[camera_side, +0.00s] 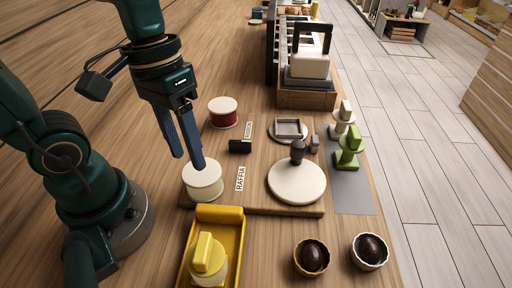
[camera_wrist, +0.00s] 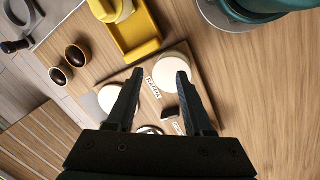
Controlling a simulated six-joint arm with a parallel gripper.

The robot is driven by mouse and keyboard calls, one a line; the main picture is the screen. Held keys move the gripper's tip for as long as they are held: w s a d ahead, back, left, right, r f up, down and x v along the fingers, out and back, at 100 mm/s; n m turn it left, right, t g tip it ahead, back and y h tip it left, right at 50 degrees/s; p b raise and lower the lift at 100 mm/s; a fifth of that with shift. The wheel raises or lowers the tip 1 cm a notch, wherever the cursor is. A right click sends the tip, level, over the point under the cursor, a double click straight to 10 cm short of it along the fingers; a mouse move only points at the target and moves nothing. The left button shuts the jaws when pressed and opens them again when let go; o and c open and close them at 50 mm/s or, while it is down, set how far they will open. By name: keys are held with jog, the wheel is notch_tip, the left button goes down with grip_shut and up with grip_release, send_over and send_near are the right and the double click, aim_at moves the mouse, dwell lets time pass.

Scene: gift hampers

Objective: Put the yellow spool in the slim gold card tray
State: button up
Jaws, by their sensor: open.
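A pale cream spool (camera_side: 204,184) with a white top stands near the board's front left corner, by a RAFFIA label. It is the palest yellow spool I see; it also shows in the wrist view (camera_wrist: 168,63). A yellow tray (camera_side: 234,215), the likely gold card tray, lies in front of it, also seen in the wrist view (camera_wrist: 147,44). A yellow piece with an upright grip (camera_side: 207,256) on a pale round body is at the tray's near end. My gripper (camera_side: 188,163) is open, above the cream spool; in the wrist view its fingers (camera_wrist: 160,74) point toward it. Contact is unclear.
A red spool (camera_side: 223,113) stands behind, with a small black block (camera_side: 240,146) between. A round cream disc (camera_side: 297,188) with a dark knob is to the right. Two bowls (camera_side: 311,258) (camera_side: 369,252) hold dark things. Green and white handled pieces (camera_side: 347,158) stand at the right.

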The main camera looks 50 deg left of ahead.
jog(key=r+t, duration=0.1)
jog(key=w+a+r+m+t+y, duration=0.1)
jog(key=t, duration=0.1)
jog(key=a+r+m+t, duration=0.1)
jog(key=t, duration=0.1)
jog(key=shift+w+a+y, duration=0.15)
jog(key=shift+a+y, duration=0.1)
jog(key=shift+y, duration=0.15)
